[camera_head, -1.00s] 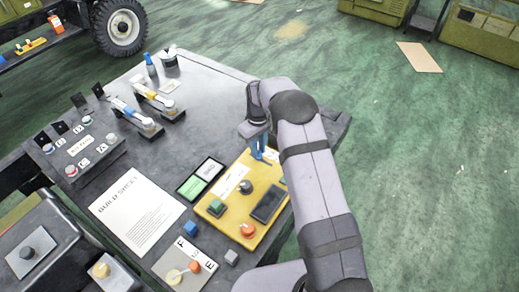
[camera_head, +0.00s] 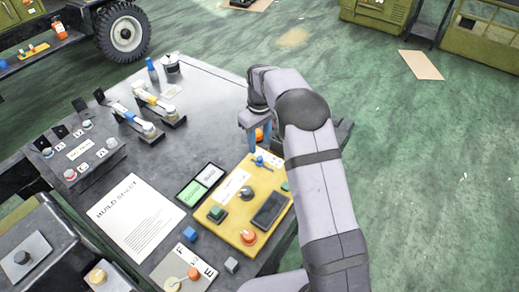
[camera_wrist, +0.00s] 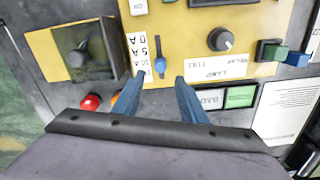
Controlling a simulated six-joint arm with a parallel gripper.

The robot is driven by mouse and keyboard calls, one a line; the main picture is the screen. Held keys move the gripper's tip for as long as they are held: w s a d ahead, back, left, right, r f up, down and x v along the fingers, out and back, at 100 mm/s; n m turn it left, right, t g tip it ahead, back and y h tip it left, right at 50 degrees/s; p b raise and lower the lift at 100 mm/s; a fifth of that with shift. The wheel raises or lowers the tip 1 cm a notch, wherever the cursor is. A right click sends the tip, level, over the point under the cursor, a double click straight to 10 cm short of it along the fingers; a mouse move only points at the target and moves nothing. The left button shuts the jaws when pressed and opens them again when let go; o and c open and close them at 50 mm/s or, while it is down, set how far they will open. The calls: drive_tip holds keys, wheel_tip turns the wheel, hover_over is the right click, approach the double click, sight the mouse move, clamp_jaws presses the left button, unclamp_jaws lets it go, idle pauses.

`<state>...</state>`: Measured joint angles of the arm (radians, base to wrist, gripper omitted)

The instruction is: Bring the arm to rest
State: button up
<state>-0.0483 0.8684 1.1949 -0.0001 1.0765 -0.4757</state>
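My gripper (camera_head: 260,140) hangs above the far edge of the yellow control panel (camera_head: 222,231). It points down, and its two blue fingers also show in the wrist view (camera_wrist: 160,82). The fingers are apart with nothing between them, so it is open. A small blue lever (camera_wrist: 160,65) on the panel lies just beyond the fingertips in the wrist view. It stands beside a white label marked with A values. My grey arm reaches in from the lower right and hides part of the table's right side.
The panel carries a dark knob (camera_head: 245,193), a green button (camera_head: 216,213) and an orange knob (camera_head: 248,237). A build sheet (camera_head: 137,216) lies to the left. Lever blocks (camera_head: 165,110) stand at the back. The table's far middle is clear.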

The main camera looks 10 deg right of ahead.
drive_tip(key=shift+r, duration=0.45)
drive_tip(key=shift+s+r, duration=0.1)
drive_tip(key=shift+s, duration=0.05)
drive_tip(key=s+d+r+m+p, duration=0.1)
drive_tip(key=s+r+m, duration=0.1)
drive_tip(key=s, duration=1.3)
drive_tip(key=s+d+r+m+p, duration=0.1)
drive_tip(key=s+m, duration=0.3)
drive_tip(key=s, duration=1.2)
drive_tip(key=shift+d+r, duration=0.3)
drive_tip(key=shift+r, duration=0.6)
